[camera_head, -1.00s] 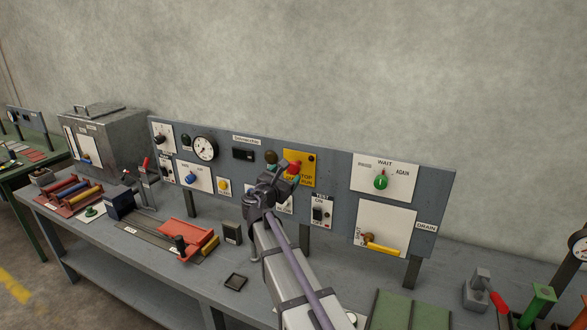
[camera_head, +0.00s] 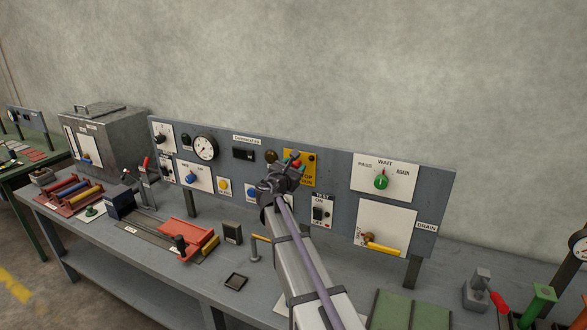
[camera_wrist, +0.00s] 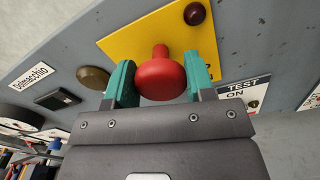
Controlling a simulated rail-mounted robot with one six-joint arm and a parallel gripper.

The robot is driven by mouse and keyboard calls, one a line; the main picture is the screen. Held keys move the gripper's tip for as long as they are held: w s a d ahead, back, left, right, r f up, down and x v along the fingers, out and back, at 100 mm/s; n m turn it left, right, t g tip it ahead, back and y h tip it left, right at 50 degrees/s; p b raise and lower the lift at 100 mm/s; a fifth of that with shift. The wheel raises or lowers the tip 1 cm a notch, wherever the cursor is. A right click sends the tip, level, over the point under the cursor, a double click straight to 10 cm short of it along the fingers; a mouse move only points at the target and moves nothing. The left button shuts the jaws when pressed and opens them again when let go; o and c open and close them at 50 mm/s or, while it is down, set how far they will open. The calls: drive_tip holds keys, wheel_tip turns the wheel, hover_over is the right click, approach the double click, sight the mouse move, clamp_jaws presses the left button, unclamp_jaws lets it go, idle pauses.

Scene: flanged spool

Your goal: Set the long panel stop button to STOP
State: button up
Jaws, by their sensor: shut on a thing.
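The stop button (camera_wrist: 161,80) is a red mushroom knob on a short red stem. It stands out from a yellow plate (camera_wrist: 128,42) on the long grey panel (camera_head: 335,160). In the wrist view my gripper (camera_wrist: 160,84) has one teal fingertip on each side of the red head and is shut on it. In the head view my gripper (camera_head: 293,165) is at the yellow plate and covers most of the button. The plate's lettering is mostly hidden; parts of STOP and RUN show in the head view.
A dark red lamp (camera_wrist: 195,14) sits at the plate's upper corner. A brownish round part (camera_wrist: 93,78) is just left of the gripper. The TEST switch (camera_head: 318,213) is below right. The green WAIT knob (camera_head: 381,182) and yellow DRAIN lever (camera_head: 382,248) are farther right.

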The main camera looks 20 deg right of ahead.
drive_tip(key=c, duration=0.6)
drive_tip(key=shift+x, duration=0.9)
drive_tip(key=o, duration=1.3)
drive_tip(key=shift+s+a, duration=0.1)
drive_tip(key=v, duration=1)
drive_tip(key=shift+s+a, duration=0.15)
drive_tip(key=shift+a, duration=0.05)
